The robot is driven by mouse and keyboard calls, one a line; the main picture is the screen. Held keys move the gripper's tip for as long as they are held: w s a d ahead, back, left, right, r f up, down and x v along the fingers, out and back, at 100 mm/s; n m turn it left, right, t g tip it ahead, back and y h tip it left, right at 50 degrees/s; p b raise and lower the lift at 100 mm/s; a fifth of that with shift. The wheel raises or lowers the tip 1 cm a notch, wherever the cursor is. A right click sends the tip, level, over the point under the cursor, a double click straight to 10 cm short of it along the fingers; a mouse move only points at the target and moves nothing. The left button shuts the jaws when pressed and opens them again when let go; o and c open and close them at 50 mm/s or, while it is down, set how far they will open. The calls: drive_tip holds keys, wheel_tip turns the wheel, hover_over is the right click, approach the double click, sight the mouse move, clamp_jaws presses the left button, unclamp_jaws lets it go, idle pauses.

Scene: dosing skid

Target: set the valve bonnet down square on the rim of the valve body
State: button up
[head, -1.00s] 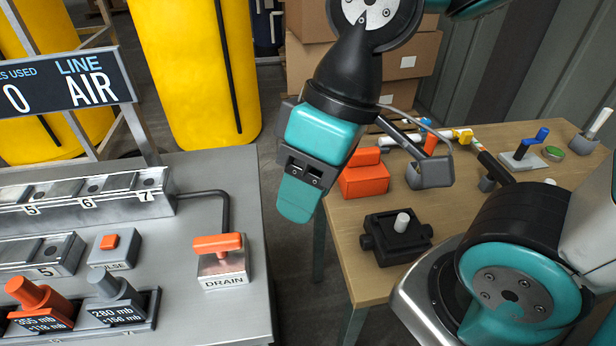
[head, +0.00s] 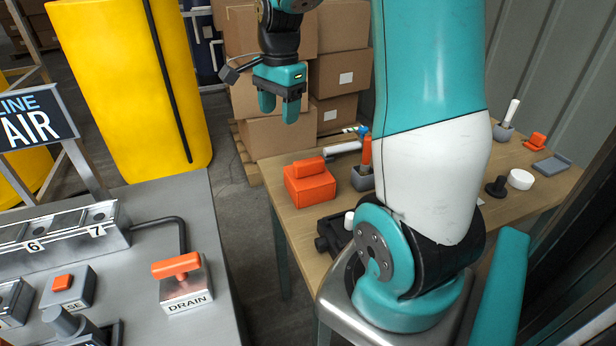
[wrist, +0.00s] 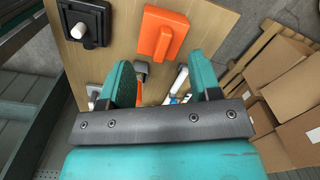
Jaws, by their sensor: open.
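My gripper (head: 279,112) is open and empty, raised in front of the cartons beyond the wooden table. In the wrist view, its two teal fingers (wrist: 160,80) stand apart with nothing between them. On the table, a black block (head: 328,238) with side knobs carries a short white peg (head: 349,219); my arm partly hides it. The block also shows at the top left of the wrist view (wrist: 75,14). I cannot clearly identify the valve bonnet or the valve body in these views.
An orange box with a handle (head: 311,188) sits at the table's left edge. A white disc (head: 520,179) and a black knob (head: 496,187) are at right. A steel bench with a DRAIN valve (head: 186,290) stands left; a floor gap separates it from the table (head: 275,168).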

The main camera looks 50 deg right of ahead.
drive_tip(key=s+d+f+m, duration=0.1)
drive_tip(key=d+f+m, duration=0.1)
drive_tip(key=d+m, duration=0.45)
approach(309, 161)
drive_tip(key=shift+n, duration=0.45)
drive_tip(key=f, duration=0.5)
drive_tip(key=shift+w+a+f, duration=0.15)
drive_tip(key=shift+a+f, duration=0.05)
drive_tip(key=shift+a, duration=0.2)
drive_tip(key=shift+w+d+f+p, duration=0.1)
drive_tip(key=shift+f+p, duration=0.1)
drive_tip(key=shift+f, duration=0.8)
drive_tip(key=shift+d+f+p, duration=0.1)
drive_tip(key=shift+f+p, duration=0.15)
drive_tip(key=shift+f, duration=0.7)
drive_tip(key=shift+d+f+p, duration=0.1)
drive_tip(key=shift+f+p, duration=0.1)
drive_tip(key=shift+f, duration=0.8)
drive_tip(key=c, duration=1.1)
drive_tip(key=shift+o, duration=0.2)
drive_tip(key=shift+r, duration=0.1)
